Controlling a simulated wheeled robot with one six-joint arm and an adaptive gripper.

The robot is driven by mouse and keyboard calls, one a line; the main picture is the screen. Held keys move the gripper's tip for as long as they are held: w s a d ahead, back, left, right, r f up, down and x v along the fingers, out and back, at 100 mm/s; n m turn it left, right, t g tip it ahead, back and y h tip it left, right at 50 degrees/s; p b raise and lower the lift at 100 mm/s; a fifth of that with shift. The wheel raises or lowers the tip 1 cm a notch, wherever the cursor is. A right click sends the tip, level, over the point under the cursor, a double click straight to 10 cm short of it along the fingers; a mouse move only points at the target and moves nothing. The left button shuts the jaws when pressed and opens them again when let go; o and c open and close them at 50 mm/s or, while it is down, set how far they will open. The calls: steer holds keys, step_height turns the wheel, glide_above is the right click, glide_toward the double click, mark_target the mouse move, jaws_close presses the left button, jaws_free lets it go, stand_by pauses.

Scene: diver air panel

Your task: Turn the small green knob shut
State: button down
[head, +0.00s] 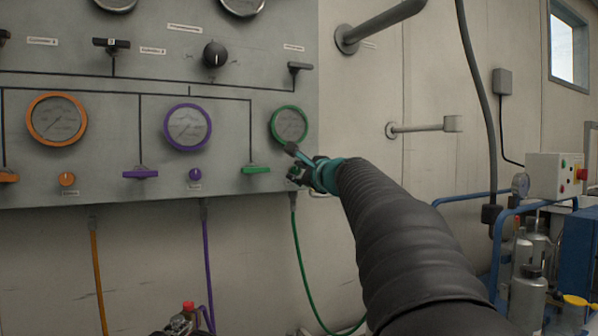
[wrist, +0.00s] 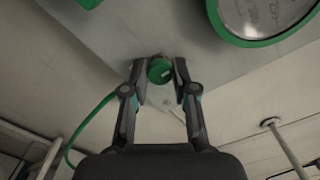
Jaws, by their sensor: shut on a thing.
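The small green knob (wrist: 160,70) shows in the wrist view, between the two fingertips of my gripper (wrist: 159,78). The fingers are closed on it from both sides. In the head view my gripper (head: 294,168) is at the lower right corner of the panel, under the green-rimmed gauge (head: 289,125). The green-rimmed gauge also shows at the top right of the wrist view (wrist: 262,20). A green lever handle (head: 256,170) is just left of my gripper in the head view.
The grey panel (head: 235,105) also carries a purple knob (head: 195,174), an orange knob (head: 67,179), a purple lever (head: 140,173) and a black knob (head: 214,54). A green hose (head: 304,265) hangs below. A wall pipe (head: 415,128) sticks out at right.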

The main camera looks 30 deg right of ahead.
stand_by(0.3)
steer(key=c, duration=0.9)
jaws_free()
steer(key=s, duration=1.2)
steer(key=shift+d, duration=0.25)
steer(key=shift+a+f, duration=0.1)
